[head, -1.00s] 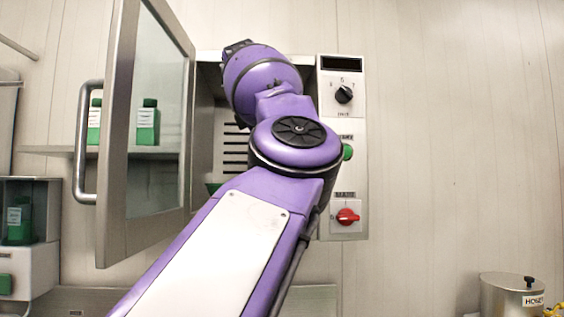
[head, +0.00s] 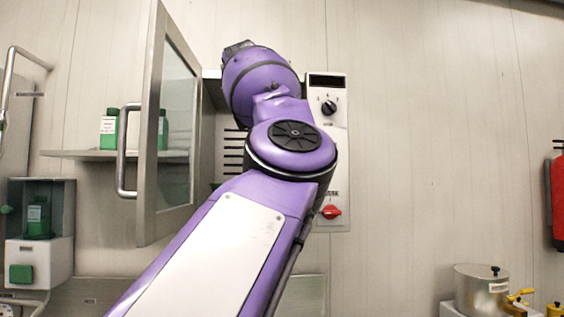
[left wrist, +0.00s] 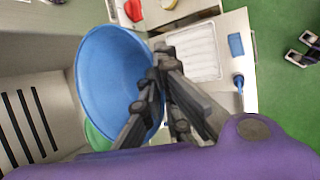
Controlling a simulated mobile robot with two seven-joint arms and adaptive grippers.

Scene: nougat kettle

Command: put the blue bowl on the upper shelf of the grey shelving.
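The blue bowl (left wrist: 112,82) shows in the left wrist view, turned with its open side partly toward the camera. My left gripper (left wrist: 158,78) is at its right rim, with dark fingers on both sides of the rim, shut on it. In the head view my purple left arm covers the cabinet opening and hides the bowl and fingers. I cannot make out grey shelving for certain.
A steel cabinet with an open glass door (head: 153,190) stands ahead, its control panel (head: 330,150) at right. A green bowl (left wrist: 97,137) is partly hidden behind the blue one. A wall shelf (head: 85,155) holds green bottles. A steel pot (head: 475,288) stands lower right.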

